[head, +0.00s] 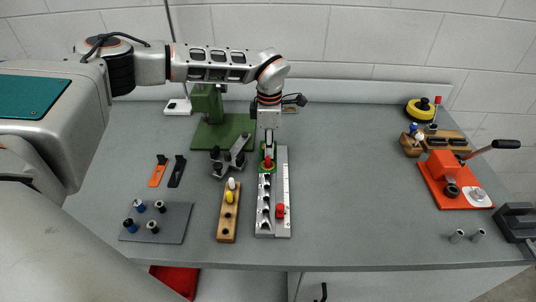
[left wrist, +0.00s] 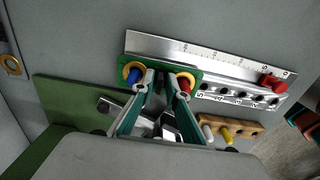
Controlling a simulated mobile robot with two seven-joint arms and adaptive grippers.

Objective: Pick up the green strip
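The green strip (left wrist: 202,75) lies at one end of a silver graduated rail in the left wrist view. A blue knob (left wrist: 134,75) and a red knob (left wrist: 184,83) with yellow rings stand on it. In the head view the green strip (head: 262,166) shows at the rail's far end, partly hidden by my gripper. In the head view my left gripper (head: 268,152) is right above the strip. My right gripper is not in view.
The silver rail (head: 284,190) carries a red knob. A wooden block (head: 228,222) with white and yellow pegs stands close left of it. A green machine base (head: 224,135) is behind left. A red lever press (head: 452,185) stands far right. The table between is clear.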

